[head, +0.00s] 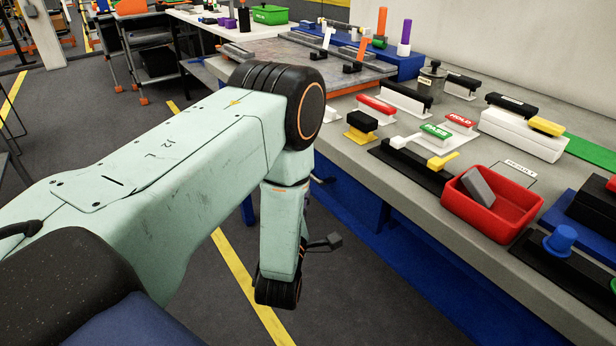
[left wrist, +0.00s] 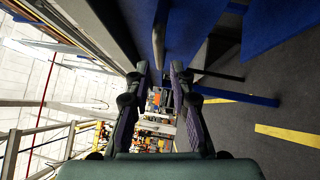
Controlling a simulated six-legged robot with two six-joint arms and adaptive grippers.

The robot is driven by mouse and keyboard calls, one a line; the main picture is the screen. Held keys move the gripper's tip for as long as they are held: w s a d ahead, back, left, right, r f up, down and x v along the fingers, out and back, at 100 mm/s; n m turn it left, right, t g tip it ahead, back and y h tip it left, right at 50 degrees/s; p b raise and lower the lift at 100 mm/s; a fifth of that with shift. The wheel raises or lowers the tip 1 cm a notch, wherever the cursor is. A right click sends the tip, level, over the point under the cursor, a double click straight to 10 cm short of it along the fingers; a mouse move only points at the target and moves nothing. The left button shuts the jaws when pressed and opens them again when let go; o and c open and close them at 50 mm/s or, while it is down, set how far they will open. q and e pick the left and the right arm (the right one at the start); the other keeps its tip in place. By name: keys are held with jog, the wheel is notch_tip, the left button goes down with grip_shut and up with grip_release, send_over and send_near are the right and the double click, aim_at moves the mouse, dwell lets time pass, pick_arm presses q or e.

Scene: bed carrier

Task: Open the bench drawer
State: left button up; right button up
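The bench (head: 405,185) has a grey top and a blue front (head: 345,215) below its edge, where my left arm reaches down. My left gripper is hidden or unclear behind its own wrist in the head view. In the left wrist view my left gripper (left wrist: 160,68) is open, its two dark fingers apart. A blue-grey bar (left wrist: 158,32), which looks like the drawer handle, lines up with the gap between the fingertips. I cannot tell whether it touches them. Blue bench panels (left wrist: 190,25) lie just beyond. The drawer's outline is not clear. My right gripper is not in view.
On the bench top are a red bin (head: 490,215) with a grey block, several coloured-handled tools and a metal pot (head: 432,80). A green crate (head: 270,15) stands on a farther table. The floor with a yellow line (head: 235,265) is clear beside the bench.

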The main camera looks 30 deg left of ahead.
pick_arm(q)
jog(key=b+x, duration=0.1)
jog(key=x, duration=0.6)
jog(key=shift+a+r, duration=0.15)
jog(key=shift+a, duration=0.15)
jog(key=shift+w, duration=0.1)
jog(key=shift+c, duration=0.2)
grip_shut()
